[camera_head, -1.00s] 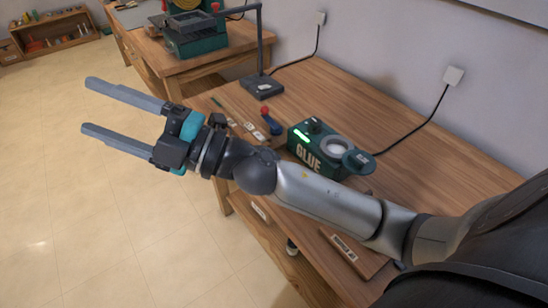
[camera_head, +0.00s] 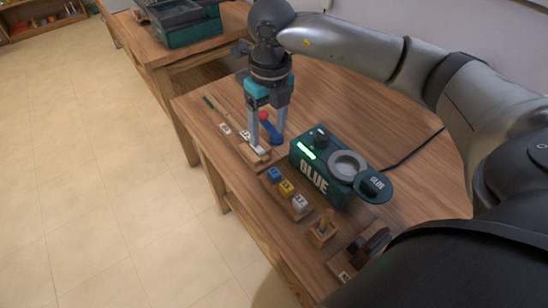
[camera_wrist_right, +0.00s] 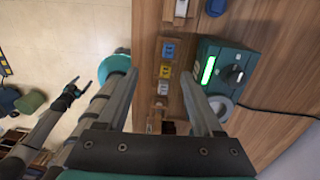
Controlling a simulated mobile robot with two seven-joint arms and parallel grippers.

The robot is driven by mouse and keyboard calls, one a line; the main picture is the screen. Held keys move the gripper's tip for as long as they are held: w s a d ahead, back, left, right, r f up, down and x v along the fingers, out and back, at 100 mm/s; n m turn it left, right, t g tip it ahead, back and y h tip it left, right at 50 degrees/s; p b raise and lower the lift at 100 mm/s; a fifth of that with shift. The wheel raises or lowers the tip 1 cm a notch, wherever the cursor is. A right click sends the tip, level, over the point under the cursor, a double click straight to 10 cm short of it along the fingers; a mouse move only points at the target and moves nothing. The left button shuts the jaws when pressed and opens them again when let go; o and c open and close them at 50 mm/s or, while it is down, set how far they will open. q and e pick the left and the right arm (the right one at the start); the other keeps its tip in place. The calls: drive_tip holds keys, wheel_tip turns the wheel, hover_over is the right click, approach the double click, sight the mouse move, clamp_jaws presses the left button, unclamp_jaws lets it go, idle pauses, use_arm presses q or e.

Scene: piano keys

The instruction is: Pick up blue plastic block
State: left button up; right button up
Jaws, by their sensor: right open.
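The blue block (camera_head: 274,174) sits at the far end of a wooden strip beside the glue machine, in a row with a yellow block (camera_head: 286,188) and a white block (camera_head: 299,203). The blue block also shows in the right wrist view (camera_wrist_right: 168,50), between the finger lines. My right gripper (camera_head: 267,146) points down, open and empty, just beyond the blue block and apart from it. My left gripper (camera_wrist_right: 74,88) shows small at the left of the right wrist view; its jaw state is unclear.
The green glue machine (camera_head: 325,167) stands right of the blocks. A red and blue tool (camera_head: 270,130) lies behind the right fingers. A small wooden stand (camera_head: 322,229) is nearer. The table's left edge runs close to the block row, with open floor beyond.

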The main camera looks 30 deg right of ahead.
drive_tip(key=d, duration=0.2)
drive_tip(key=b, duration=0.1)
hover_over(275, 172)
drive_tip(key=shift+h, duration=0.3)
drive_tip(key=f, duration=0.8)
drive_tip(key=shift+w+a+f, duration=0.1)
drive_tip(key=shift+w+f, duration=0.1)
drive_tip(key=shift+f, duration=0.2)
drive_tip(key=shift+s+f+b, duration=0.2)
drive_tip(key=shift+f+b, duration=0.25)
drive_tip(key=shift+f, duration=2.6)
use_arm(q)
drive_tip(key=shift+s+a+f, duration=0.1)
drive_tip(key=shift+s+f, duration=0.05)
drive_tip(key=shift+f, duration=0.35)
drive_tip(key=shift+s+a+f, duration=0.1)
drive_tip(key=shift+f, duration=0.35)
drive_tip(key=shift+d, duration=0.1)
use_arm(e)
clamp_jaws()
